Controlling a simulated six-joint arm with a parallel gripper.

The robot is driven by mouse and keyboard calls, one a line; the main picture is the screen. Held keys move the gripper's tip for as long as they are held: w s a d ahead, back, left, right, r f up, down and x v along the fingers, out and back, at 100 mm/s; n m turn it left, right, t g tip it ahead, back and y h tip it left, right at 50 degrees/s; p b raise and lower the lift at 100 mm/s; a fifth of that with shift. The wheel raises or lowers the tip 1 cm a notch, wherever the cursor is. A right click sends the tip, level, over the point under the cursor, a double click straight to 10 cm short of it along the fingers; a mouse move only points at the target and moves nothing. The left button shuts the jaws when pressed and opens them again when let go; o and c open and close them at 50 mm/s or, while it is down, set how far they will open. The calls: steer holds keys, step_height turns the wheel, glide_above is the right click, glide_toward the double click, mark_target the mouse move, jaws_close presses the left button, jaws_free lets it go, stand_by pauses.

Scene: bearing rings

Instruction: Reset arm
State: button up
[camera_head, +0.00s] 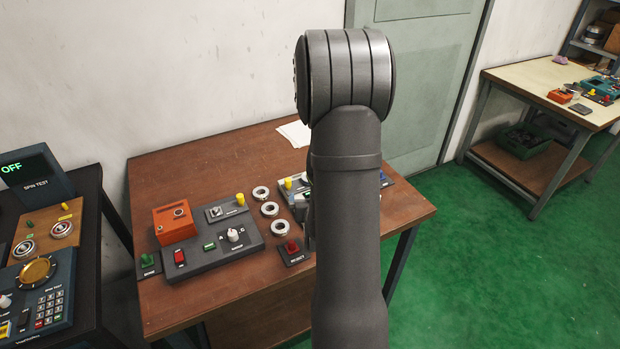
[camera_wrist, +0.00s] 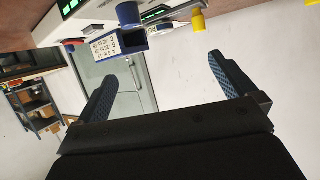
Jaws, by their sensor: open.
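My gripper (camera_wrist: 165,92) shows in the wrist view with its two dark textured fingers spread apart and nothing between them. In the head view my arm stands upright in front of the brown table and hides part of it; the gripper itself is hidden there. Several bearing rings show on the table, three of them in a column: an upper ring (camera_head: 261,193), a middle ring (camera_head: 270,209) and a lower ring (camera_head: 280,228). None of them is in my gripper.
An orange box (camera_head: 174,222) and a grey control panel (camera_head: 212,249) sit on the brown table (camera_head: 190,162). A red reject button (camera_head: 292,248) is near its front. A dark spin-test station (camera_head: 40,190) stands left. A second workbench (camera_head: 545,80) stands far right. Green floor lies between.

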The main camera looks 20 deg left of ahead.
steer(key=shift+v, duration=0.75)
